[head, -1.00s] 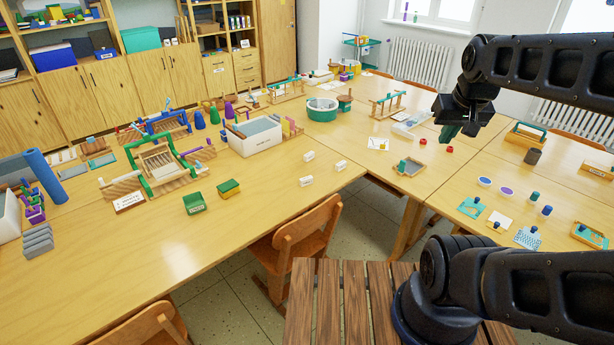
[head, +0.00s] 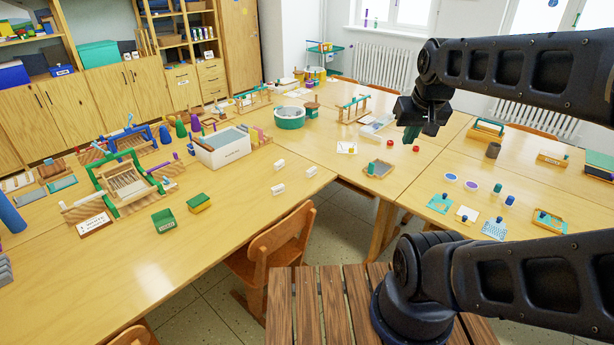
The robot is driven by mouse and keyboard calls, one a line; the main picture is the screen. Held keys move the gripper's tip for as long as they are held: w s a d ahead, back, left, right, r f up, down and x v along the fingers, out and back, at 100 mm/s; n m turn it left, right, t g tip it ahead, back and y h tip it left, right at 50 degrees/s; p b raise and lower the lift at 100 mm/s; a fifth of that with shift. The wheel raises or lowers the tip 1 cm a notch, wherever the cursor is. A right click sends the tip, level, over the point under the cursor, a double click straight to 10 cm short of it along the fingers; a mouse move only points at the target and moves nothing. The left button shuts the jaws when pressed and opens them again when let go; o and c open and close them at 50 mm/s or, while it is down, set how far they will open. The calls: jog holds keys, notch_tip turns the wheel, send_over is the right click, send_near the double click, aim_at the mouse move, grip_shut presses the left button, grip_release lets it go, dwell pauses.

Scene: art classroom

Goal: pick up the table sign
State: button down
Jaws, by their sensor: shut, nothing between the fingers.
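A small white sign with dark lettering on a wooden base (head: 93,224) stands on the left table, at the front of the green-framed loom. I take it to be the table sign; its lettering is too small to read. My gripper (head: 412,134) is at the upper right, raised over the right-hand tables, far from the sign. Its fingers point down, are shut and hold nothing.
The wooden loom (head: 128,186) stands just behind the sign. A chair (head: 276,248) stands at the table's front edge. The front tabletop is mostly clear.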

jog(key=c, duration=2.1)
grip_release()
jog(key=o, duration=0.9)
jog(key=w+a+n+g+h, duration=0.1)
jog(key=w+a+n, duration=0.15)
jog(key=w, duration=0.55)
jog(key=n+t+h, duration=0.1)
jog(key=n+h, duration=0.6)
jog(key=n, duration=1.5)
send_over(277, 187)
jog(key=s+a, duration=0.4)
jog(key=a, duration=0.2)
notch_tip(277, 187, down, 38)
jog(key=shift+x, duration=5.2)
